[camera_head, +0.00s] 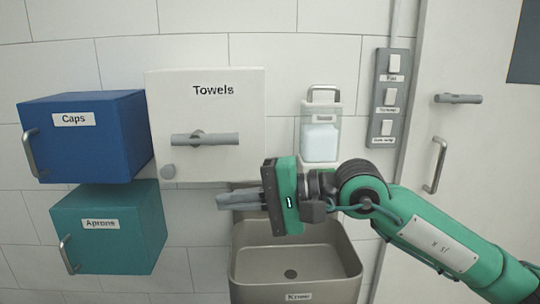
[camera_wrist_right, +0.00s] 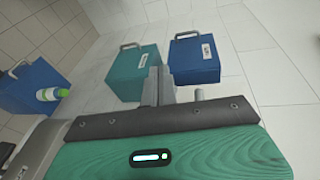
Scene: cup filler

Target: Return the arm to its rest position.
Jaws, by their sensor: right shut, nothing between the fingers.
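My right arm (camera_head: 440,235) is green and comes in from the right edge of the head view. Its right gripper (camera_head: 220,200) points left above the sink, its two grey fingers together with nothing between them. In the right wrist view the gripper's fingers (camera_wrist_right: 160,86) also show closed and empty. The gripper is below the towel dispenser and apart from its handle in the head view. My left gripper is not in view.
A sink (camera_head: 345,262) lies under the arm. On the wall are a blue Caps box (camera_head: 85,150), a teal Aprons box (camera_head: 110,245), a white Towels box (camera_head: 240,120), a soap dispenser (camera_head: 320,140) and a switch panel (camera_head: 389,100). A door (camera_head: 455,60) stands right.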

